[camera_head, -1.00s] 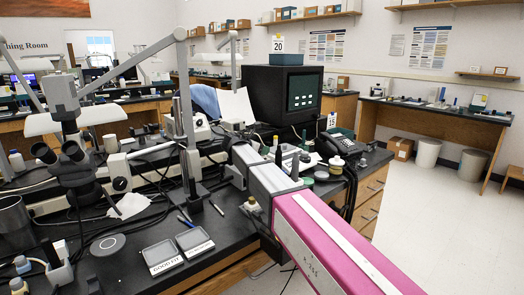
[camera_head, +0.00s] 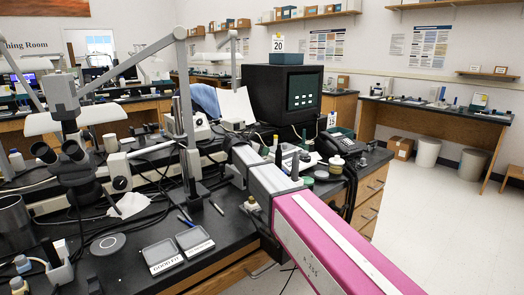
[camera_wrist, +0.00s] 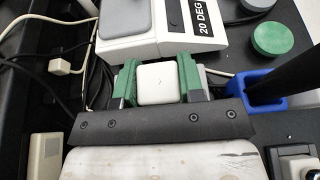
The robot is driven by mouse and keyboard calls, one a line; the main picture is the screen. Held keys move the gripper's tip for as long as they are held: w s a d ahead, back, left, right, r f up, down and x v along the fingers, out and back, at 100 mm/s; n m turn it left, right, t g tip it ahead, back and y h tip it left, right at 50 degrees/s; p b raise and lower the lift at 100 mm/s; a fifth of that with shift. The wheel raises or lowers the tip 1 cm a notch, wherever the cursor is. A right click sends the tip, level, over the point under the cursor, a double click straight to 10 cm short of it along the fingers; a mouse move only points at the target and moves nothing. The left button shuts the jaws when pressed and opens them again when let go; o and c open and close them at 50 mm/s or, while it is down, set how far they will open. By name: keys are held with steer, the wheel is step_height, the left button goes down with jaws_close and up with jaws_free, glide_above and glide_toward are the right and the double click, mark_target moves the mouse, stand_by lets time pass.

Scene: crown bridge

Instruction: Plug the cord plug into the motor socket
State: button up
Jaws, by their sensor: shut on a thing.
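My gripper (camera_wrist: 160,82) has green-padded fingers on either side of a white, rounded-square block, which I take to be the cord plug (camera_wrist: 158,84). The fingers are shut on it. Just beyond the fingertips is a pale housing (camera_wrist: 145,42) labelled "20 DEG", with a grey top. It may be the motor, but I see no socket opening. I cannot tell whether the plug touches the housing. In the head view my gripper (camera_head: 238,160) is at the end of the pink arm, over the black bench; the plug is not discernible there.
A blue holder (camera_wrist: 258,88) with a dark shaft stands right of the gripper. A green round lid (camera_wrist: 275,40) lies beyond it. A small white cube (camera_wrist: 60,66) on a cord lies left. A microscope (camera_head: 75,160) and a black monitor box (camera_head: 282,95) stand on the bench.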

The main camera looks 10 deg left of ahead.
steer(key=shift+f, duration=0.35)
steer(key=o, duration=1)
steer(key=shift+o, duration=0.2)
